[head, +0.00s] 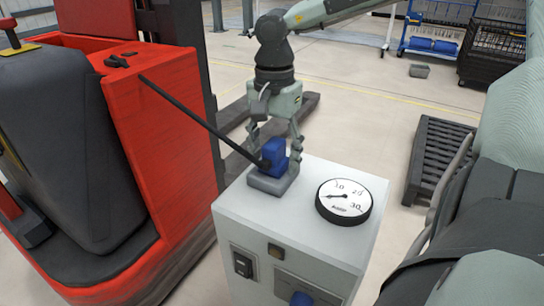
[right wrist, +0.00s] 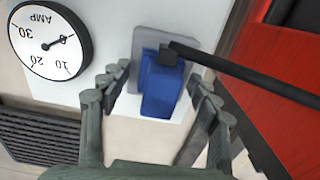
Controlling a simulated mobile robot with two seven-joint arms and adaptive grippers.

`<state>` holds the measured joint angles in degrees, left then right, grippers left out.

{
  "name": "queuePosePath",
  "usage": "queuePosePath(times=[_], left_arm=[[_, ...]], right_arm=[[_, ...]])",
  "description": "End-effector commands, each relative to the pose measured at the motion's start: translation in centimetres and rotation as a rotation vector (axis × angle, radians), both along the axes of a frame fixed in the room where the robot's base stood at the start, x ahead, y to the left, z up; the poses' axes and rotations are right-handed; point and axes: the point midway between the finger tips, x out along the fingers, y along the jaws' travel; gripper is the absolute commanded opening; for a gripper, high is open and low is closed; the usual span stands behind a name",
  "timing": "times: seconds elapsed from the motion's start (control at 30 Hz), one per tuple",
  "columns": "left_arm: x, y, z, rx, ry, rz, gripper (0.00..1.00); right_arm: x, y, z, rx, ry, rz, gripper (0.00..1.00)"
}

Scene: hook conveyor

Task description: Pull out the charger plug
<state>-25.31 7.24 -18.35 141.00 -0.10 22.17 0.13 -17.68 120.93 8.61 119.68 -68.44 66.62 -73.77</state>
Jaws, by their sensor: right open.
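The blue charger plug (head: 274,155) sits in a grey socket base (head: 272,183) on top of the white charger cabinet (head: 240,205). A black cable (head: 195,115) runs from the plug up to the red truck. My right gripper (head: 274,143) points down over the plug, its fingers open on either side. In the right wrist view the plug (right wrist: 162,85) lies between and beyond the open fingertips (right wrist: 158,98), with gaps visible on both sides. The left gripper is not in view.
A round amp gauge (head: 345,201) is on the cabinet top, right of the plug. The red truck (head: 165,120) stands close on the left. A dark pallet (head: 437,160) lies on the floor to the right. Shelving carts stand at the back right.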

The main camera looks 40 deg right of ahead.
Motion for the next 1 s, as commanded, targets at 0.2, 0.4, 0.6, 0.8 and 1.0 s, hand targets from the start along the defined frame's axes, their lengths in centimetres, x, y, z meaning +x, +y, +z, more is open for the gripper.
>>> queuePosePath(times=[0.2, 0.4, 0.6, 0.8, 1.0], left_arm=[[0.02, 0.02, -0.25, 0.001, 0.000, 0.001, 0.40], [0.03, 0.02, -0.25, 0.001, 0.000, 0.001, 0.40], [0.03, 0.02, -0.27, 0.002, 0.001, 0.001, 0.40], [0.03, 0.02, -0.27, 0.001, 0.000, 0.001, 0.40], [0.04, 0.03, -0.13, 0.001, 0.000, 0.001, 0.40]], right_arm=[[-0.01, -0.01, 0.00, 0.000, 0.000, 0.000, 0.62], [0.00, 0.00, 0.00, 0.000, 0.000, 0.000, 0.48], [-0.01, 0.00, -0.01, 0.000, 0.000, 0.000, 0.24], [-0.02, -0.01, -0.02, 0.000, 0.000, 0.000, 0.00], [-0.01, 0.00, 0.16, 0.000, 0.000, 0.000, 0.00]])
